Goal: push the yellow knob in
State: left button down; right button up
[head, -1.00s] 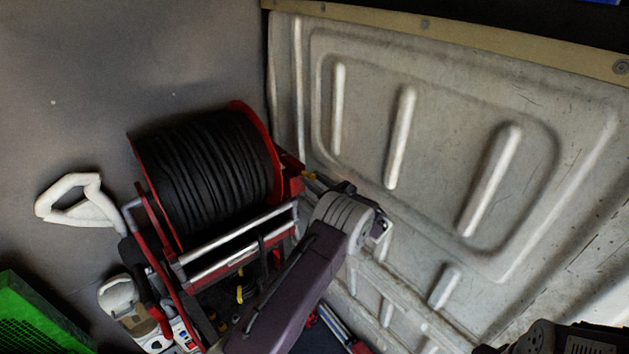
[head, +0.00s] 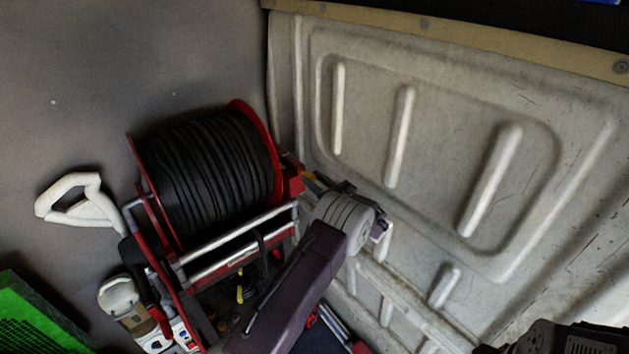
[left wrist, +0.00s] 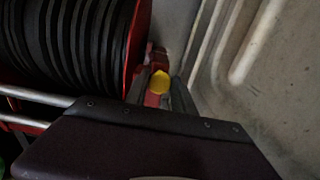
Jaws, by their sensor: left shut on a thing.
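The yellow knob (left wrist: 159,82) shows in the left wrist view, beside the red rim of the hose reel (left wrist: 132,50). In the head view a small bit of yellow, the knob (head: 309,175), shows at the right side of the black hose reel (head: 210,175). My left gripper (left wrist: 160,90) has its fingers on both sides of the knob and is shut on it. In the head view the left gripper (head: 321,181) is small, partly hidden by its own wrist, and the knob's depth is hard to tell. My right gripper is not clearly seen.
A ribbed metal wall panel (head: 440,140) stands close on the right of the reel. A white handle (head: 78,202) and a green crate (head: 38,315) are at the left. Silver bars (head: 235,240) cross the reel's front. Space around the gripper is narrow.

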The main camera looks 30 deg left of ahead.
aim_at(307, 175)
pick_arm(q)
jog(key=shift+w+a+f+b, duration=0.1)
jog(key=shift+a+b, duration=0.15)
jog(key=shift+b, duration=0.1)
jog(key=shift+b+x, duration=0.75)
jog(key=shift+x, duration=0.1)
jog(key=shift+d+r, duration=0.1)
jog(key=shift+r, duration=0.15)
jog(key=c, duration=1.1)
grip_release()
jog(key=shift+w+a+f, duration=0.1)
jog(key=shift+a+f, duration=0.05)
jog(key=shift+a, duration=0.15)
